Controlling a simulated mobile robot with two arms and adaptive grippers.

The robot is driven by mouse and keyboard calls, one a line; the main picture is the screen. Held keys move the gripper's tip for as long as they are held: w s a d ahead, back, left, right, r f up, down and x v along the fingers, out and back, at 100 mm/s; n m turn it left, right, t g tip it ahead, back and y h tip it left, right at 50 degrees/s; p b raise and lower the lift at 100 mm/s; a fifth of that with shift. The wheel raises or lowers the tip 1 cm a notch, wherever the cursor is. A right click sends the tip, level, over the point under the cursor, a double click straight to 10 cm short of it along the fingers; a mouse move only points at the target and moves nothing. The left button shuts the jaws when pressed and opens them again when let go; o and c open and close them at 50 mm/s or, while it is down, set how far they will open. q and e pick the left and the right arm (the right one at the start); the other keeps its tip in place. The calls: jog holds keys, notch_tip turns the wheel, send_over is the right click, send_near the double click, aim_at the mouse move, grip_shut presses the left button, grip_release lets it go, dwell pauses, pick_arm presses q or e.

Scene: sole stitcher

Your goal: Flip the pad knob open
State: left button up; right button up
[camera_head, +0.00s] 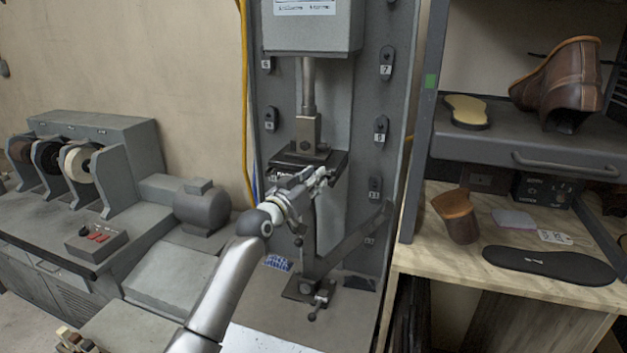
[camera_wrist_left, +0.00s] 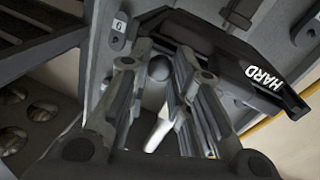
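The dark pad block (camera_head: 338,158) sits under the press ram in the head view, with its label partly covered by my gripper. In the left wrist view the pad (camera_wrist_left: 228,58) shows the word HARD. A grey round knob (camera_wrist_left: 159,67) shows between the fingers of my left gripper (camera_wrist_left: 162,52) in that view. The fingers stand apart, with gaps visible beside the knob. In the head view my left gripper (camera_head: 318,180) is just below and in front of the pad, and it hides the knob. My right gripper is not in view.
The press column (camera_head: 308,90) rises behind my gripper, with numbered dark hooks (camera_head: 386,62) beside it. A lever arm (camera_head: 345,245) slants below right. A shelf (camera_head: 470,148) with shoe parts stands right. A spool machine (camera_head: 90,150) stands left.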

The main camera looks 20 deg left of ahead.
pick_arm(q)
jog(key=o, duration=0.5)
jog(key=shift+v, duration=4)
jog(key=shift+d+f, duration=0.1)
